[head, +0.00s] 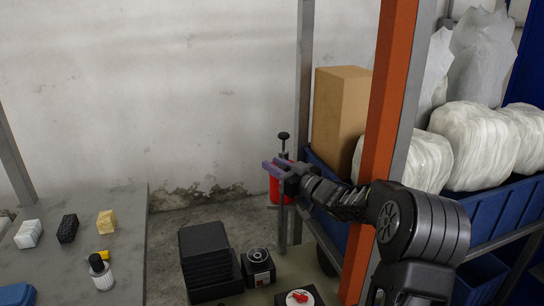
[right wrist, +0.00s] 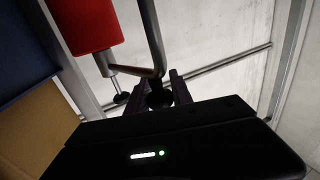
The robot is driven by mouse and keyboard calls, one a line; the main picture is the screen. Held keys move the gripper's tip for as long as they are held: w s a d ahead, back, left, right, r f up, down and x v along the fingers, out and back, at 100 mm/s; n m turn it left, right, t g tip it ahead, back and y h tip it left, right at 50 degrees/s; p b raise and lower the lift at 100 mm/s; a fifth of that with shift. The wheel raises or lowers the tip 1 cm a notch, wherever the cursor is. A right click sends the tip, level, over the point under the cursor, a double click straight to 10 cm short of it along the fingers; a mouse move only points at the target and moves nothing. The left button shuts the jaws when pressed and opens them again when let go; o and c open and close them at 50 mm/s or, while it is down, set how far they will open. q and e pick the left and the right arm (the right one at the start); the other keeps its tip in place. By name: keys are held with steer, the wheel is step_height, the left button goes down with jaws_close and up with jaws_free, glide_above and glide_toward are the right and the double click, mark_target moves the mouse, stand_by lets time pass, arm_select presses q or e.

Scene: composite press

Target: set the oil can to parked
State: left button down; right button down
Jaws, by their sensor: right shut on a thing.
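The exact grip is dark. My left gripper is out of view.
A grey table (head: 70,236) at left holds small blocks and a white bottle with a black cap (head: 101,272). Black stacked trays (head: 205,255) stand at the lower middle. The shelf at right holds a cardboard box (head: 340,115) and white bundles in a blue bin (head: 500,215).

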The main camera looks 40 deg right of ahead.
steer(key=shift+r, duration=0.1)
stand_by(0.3)
steer(key=c, duration=1.1)
jaws_free()
steer(key=shift+c, duration=0.2)
step_height(320, 180, up, 10)
steer(key=p, duration=0.1)
